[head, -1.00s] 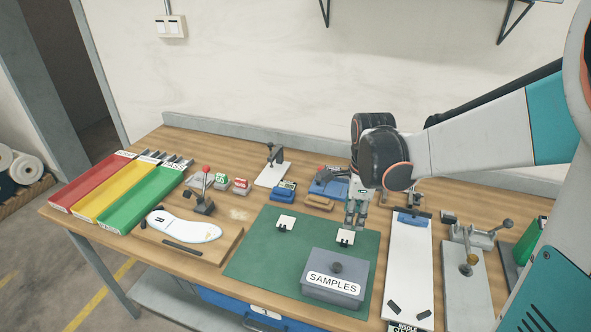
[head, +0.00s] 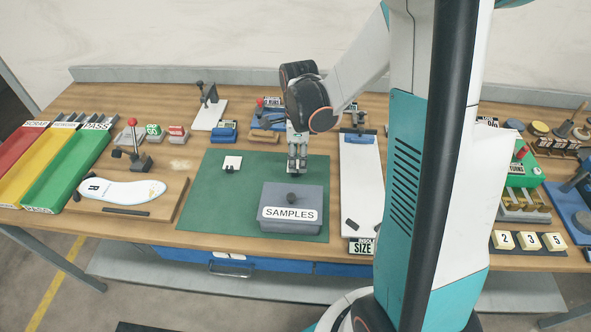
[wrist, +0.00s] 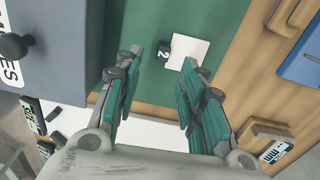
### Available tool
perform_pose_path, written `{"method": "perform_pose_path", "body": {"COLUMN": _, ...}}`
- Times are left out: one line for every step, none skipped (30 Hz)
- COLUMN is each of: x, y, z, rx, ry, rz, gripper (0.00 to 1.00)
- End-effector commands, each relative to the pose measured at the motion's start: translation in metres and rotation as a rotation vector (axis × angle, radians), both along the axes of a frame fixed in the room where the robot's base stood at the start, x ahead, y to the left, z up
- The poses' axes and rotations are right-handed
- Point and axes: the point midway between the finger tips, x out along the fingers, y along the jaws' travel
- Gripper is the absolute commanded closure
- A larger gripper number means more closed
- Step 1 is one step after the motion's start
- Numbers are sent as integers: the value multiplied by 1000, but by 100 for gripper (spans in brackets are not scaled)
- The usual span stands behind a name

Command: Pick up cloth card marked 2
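A white cloth card (wrist: 187,50) with a black tag (wrist: 164,48) marked 2 lies on the green mat in the wrist view. My gripper (wrist: 162,68) is open, with the tag between and just beyond its two fingertips and the white square toward the right finger. In the head view my gripper (head: 297,168) points down over the mat (head: 215,205), behind the samples box, and mostly hides that card. A second white card (head: 232,162) lies to its left; its mark is too small to read.
A grey SAMPLES box (head: 290,225) with a knob stands close in front of my gripper. A white board (head: 362,185) lies to the right. A wooden board with an insole (head: 120,190) lies left. Blue blocks (head: 223,134) stand behind the mat.

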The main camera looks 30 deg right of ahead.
Motion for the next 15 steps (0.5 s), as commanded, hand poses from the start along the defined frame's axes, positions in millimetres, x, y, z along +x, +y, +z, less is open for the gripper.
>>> {"method": "perform_pose_path", "body": {"x": 1, "y": 0, "z": -7, "rx": 0, "ry": 0, "rz": 0, "gripper": 63}}
{"method": "perform_pose_path", "body": {"x": 1, "y": 0, "z": -11, "rx": 0, "ry": 0, "rz": 0, "gripper": 63}}
{"method": "perform_pose_path", "body": {"x": 2, "y": 0, "z": -17, "rx": 0, "ry": 0, "rz": 0, "gripper": 63}}
{"method": "perform_pose_path", "body": {"x": 3, "y": 0, "z": -22, "rx": 0, "ry": 0, "rz": 0, "gripper": 63}}
{"method": "perform_pose_path", "body": {"x": 4, "y": 0, "z": -26, "rx": 0, "ry": 0, "rz": 0, "gripper": 63}}
{"method": "perform_pose_path", "body": {"x": 4, "y": 0, "z": -33, "rx": 0, "ry": 0, "rz": 0, "gripper": 63}}
{"method": "perform_pose_path", "body": {"x": 4, "y": 0, "z": -37, "rx": 0, "ry": 0, "rz": 0, "gripper": 63}}
{"method": "perform_pose_path", "body": {"x": 4, "y": 0, "z": -41, "rx": 0, "ry": 0, "rz": 0, "gripper": 63}}
{"method": "perform_pose_path", "body": {"x": 4, "y": 0, "z": -44, "rx": 0, "ry": 0, "rz": 0, "gripper": 63}}
{"method": "perform_pose_path", "body": {"x": 4, "y": 0, "z": -46, "rx": 0, "ry": 0, "rz": 0, "gripper": 63}}
{"method": "perform_pose_path", "body": {"x": 4, "y": 0, "z": -48, "rx": 0, "ry": 0, "rz": 0, "gripper": 63}}
{"method": "perform_pose_path", "body": {"x": 3, "y": 0, "z": -48, "rx": 0, "ry": 0, "rz": 0, "gripper": 63}}
{"method": "perform_pose_path", "body": {"x": 3, "y": 0, "z": -48, "rx": 0, "ry": 0, "rz": 0, "gripper": 63}}
{"method": "perform_pose_path", "body": {"x": 3, "y": 0, "z": -47, "rx": 0, "ry": 0, "rz": 0, "gripper": 63}}
{"method": "perform_pose_path", "body": {"x": 3, "y": 0, "z": -47, "rx": 0, "ry": 0, "rz": 0, "gripper": 63}}
